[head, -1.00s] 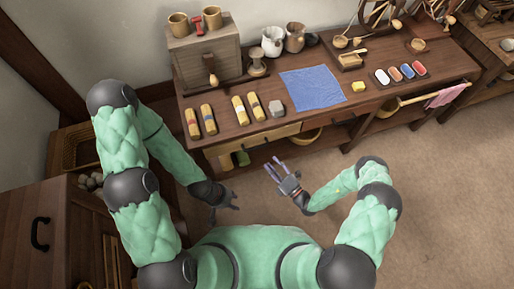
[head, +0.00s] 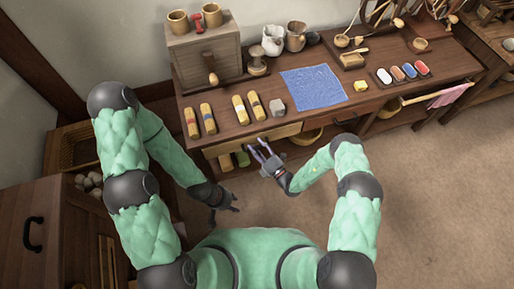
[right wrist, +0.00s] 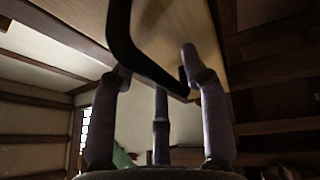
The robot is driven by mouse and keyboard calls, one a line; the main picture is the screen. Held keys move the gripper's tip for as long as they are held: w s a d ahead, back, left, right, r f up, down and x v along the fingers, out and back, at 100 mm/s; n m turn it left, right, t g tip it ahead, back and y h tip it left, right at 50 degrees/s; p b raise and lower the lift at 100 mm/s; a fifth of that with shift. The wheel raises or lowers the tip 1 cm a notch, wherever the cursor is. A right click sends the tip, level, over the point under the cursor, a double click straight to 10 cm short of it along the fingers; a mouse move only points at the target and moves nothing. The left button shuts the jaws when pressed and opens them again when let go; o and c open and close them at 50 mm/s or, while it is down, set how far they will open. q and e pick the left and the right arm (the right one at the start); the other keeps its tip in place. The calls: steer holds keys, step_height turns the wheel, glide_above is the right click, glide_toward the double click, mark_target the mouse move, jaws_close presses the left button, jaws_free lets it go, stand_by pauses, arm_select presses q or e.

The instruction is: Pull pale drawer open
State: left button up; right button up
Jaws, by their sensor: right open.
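The pale drawer (head: 228,147) is set in the front of the dark table, below the tabletop, and looks flush with it. In the right wrist view, its pale wooden front (right wrist: 173,25) fills the upper middle. A black bar handle (right wrist: 128,50) runs across that front, passing between my spread fingers. My right gripper (head: 258,147) is open, right at the drawer front. It also shows in the right wrist view (right wrist: 158,75); whether a finger touches the handle I cannot tell. My left gripper (head: 229,207) hangs low, away from the drawer; its finger state is unclear.
A dark cabinet (head: 35,215) stands left. Floor (head: 430,185) at right is clear.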

jaws_close()
steer(key=shift+s, duration=0.15)
